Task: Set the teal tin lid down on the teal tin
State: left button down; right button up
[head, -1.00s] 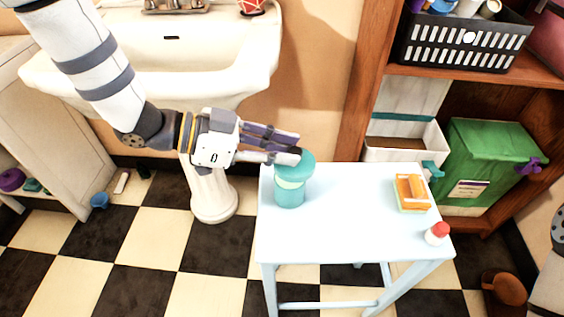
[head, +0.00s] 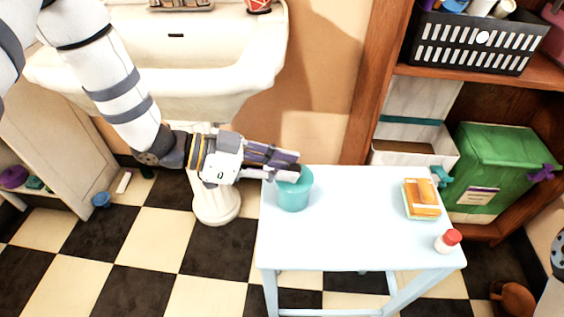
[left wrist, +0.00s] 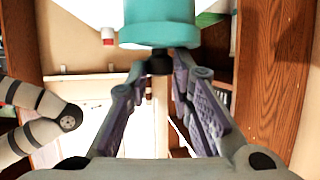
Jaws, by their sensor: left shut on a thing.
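The teal tin (head: 294,201) stands upright at the left end of the pale blue table (head: 340,230). The teal tin lid (head: 305,179) is on top of the tin, with no clear gap seen between them. In the left wrist view, which is upside down, the lid's wide rim (left wrist: 160,37) sits against the tin's body (left wrist: 160,10). My left gripper (head: 290,174) reaches in from the left and is shut on the lid's dark knob (left wrist: 158,63). The fingers hide part of the lid in the head view. My right gripper is not in view.
The table's middle is clear. A wooden shelf (head: 480,75) with a black basket (head: 470,42) and green bin (head: 495,165) stands right. A white basin (head: 190,70) is behind.

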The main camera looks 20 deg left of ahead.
pick_arm(q)
jog(key=c, duration=1.4)
grip_release()
